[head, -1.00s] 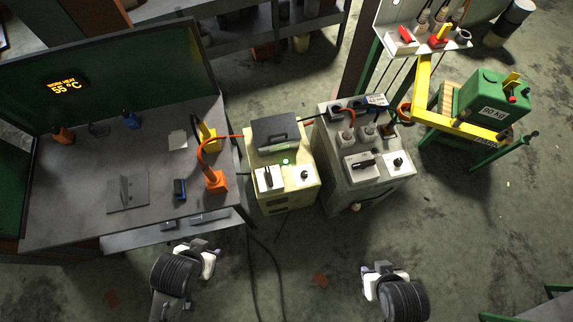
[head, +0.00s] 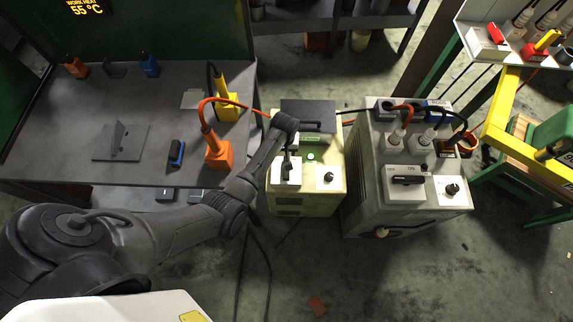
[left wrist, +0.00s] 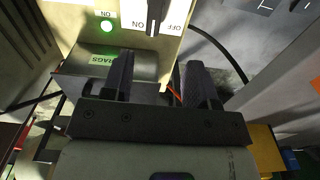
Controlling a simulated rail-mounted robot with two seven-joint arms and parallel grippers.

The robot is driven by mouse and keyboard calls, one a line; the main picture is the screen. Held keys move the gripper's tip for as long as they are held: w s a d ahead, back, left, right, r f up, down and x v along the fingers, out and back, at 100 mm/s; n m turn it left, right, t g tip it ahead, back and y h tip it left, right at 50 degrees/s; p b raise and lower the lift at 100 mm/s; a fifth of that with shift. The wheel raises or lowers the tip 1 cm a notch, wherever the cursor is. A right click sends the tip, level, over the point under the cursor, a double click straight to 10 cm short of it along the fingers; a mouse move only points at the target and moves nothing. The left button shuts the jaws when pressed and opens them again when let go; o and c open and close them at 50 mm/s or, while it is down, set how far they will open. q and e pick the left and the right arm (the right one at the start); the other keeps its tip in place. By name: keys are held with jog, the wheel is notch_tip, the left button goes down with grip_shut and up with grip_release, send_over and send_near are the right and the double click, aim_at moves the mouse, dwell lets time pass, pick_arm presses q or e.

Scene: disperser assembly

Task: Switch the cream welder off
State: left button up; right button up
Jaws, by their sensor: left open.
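The cream welder (head: 332,200) stands on the floor in the middle of the head view. Its white switch plate (head: 287,176) carries a black rotary handle, partly hidden by my arm. In the left wrist view the black handle (left wrist: 156,14) stands between the printed ON and OFF; which it points at is unclear. The welder's green lamp (left wrist: 106,26) is lit. My left gripper (head: 290,146) is over the welder; in the left wrist view the gripper (left wrist: 158,62) is open and empty, its fingertips just short of the handle and apart from it. My right gripper is out of view.
A grey machine (head: 357,190) with its own black switch stands close to the right of the welder. The workbench (head: 70,140) on the left holds an orange tool (head: 217,154) near the welder. Cables run around the welder. Open floor lies in front.

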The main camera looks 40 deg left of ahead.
pick_arm(q)
jog(key=f+b, duration=0.1)
jog(key=f, duration=0.3)
jog(key=f+b, duration=0.2)
jog(key=f, duration=0.2)
jog(key=f+b, duration=0.2)
jog(key=f, duration=0.2)
jog(key=shift+w+d+f, duration=0.15)
jog(key=shift+w+f, duration=0.25)
jog(key=shift+f+b, duration=0.7)
jog(key=shift+f, duration=0.2)
jog(key=shift+c, duration=0.3)
jog(key=c, duration=0.9)
jog(key=shift+o, duration=0.2)
